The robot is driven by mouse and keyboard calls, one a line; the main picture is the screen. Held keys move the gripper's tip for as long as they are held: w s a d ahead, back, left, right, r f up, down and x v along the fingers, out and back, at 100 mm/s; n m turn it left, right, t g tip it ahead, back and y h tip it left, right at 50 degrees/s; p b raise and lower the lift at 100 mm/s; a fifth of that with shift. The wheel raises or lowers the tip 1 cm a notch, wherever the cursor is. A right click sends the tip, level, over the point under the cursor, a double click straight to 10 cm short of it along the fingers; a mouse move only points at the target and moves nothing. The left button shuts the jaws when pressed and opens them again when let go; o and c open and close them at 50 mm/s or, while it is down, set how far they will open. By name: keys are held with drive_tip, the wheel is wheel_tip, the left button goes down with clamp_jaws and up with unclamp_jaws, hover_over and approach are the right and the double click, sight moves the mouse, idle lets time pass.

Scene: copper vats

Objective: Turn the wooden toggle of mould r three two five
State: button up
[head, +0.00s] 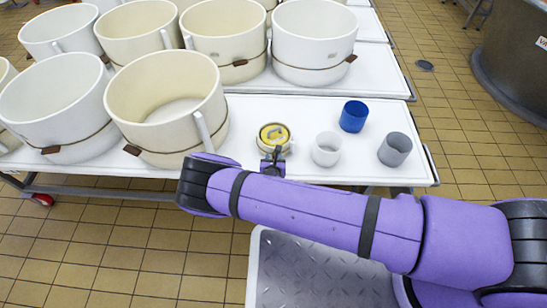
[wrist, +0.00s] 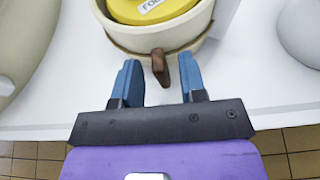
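A small cream mould (head: 262,146) with a yellow disc (head: 274,134) in it stands on the white table, just beyond my gripper (head: 272,166). In the wrist view the mould (wrist: 185,40) has a brown band and a brown wooden toggle (wrist: 160,66) pointing down towards me. My gripper (wrist: 160,80) is open, with one blue finger on each side of the toggle and gaps between. The yellow disc (wrist: 150,8) carries a white label, only partly in view. No "R325" mark can be read.
A white cup (head: 327,149), a blue cup (head: 353,116) and a grey cup (head: 395,149) stand right of the mould. Large cream moulds (head: 165,100) with bands and wooden toggles crowd the left. A dark vat (head: 510,60) stands far right. The table's near edge (wrist: 50,132) lies under my gripper.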

drive_tip(key=shift+w+f, duration=0.15)
drive_tip(key=shift+w, duration=0.3)
clamp_jaws()
